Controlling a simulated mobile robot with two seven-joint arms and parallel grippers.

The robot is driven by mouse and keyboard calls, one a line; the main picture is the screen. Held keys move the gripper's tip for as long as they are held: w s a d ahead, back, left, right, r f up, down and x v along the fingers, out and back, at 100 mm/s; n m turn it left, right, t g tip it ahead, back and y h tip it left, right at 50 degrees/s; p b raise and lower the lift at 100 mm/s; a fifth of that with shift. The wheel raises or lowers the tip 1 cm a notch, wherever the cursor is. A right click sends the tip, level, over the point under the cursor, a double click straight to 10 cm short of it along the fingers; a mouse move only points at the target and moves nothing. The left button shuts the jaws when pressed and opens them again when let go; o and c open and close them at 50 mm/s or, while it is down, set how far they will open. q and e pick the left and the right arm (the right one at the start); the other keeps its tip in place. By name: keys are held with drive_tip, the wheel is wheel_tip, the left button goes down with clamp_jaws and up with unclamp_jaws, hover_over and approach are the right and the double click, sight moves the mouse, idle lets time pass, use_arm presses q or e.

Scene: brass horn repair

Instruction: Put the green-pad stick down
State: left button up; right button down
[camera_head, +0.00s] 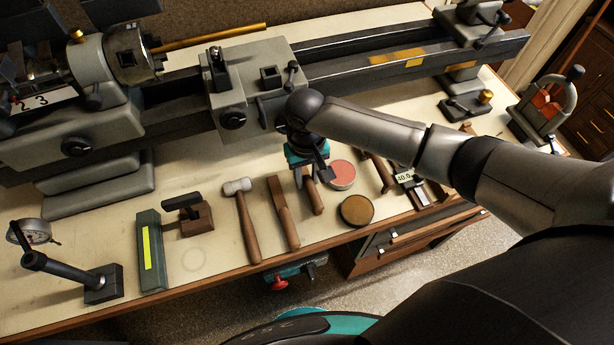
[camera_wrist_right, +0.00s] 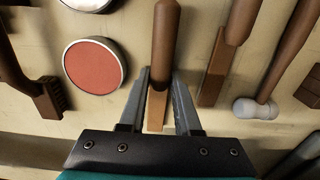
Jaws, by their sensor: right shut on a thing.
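My right gripper (camera_head: 309,178) is low over the bench in the head view, shut on a wooden stick (camera_head: 314,197) with a rounded brown handle. In the right wrist view the stick (camera_wrist_right: 165,45) runs between the two fingers, its handle pointing away and a paler flat part between them. No green pad shows on it; that part is hidden by the gripper. I cannot tell whether the stick touches the bench. A similar stick (camera_head: 283,212) lies just left of it. My left gripper is not in view.
A red-topped tin (camera_head: 341,174) stands close right of the gripper, with a brown-topped tin (camera_head: 356,210) nearer the front edge. A hammer (camera_head: 243,218) and a long green block (camera_head: 151,250) lie to the left. A lathe (camera_head: 240,95) spans the back. Bare bench (camera_head: 208,277) shows at front left.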

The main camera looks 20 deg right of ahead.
sight(306, 176)
drive_tip(key=c, duration=0.6)
unclamp_jaws()
drive_tip(key=shift+f, duration=0.1)
wheel_tip(306, 176, up, 12)
drive_tip(key=p, duration=0.2)
drive_tip(key=shift+p, duration=0.3)
drive_tip(key=shift+w, duration=0.1)
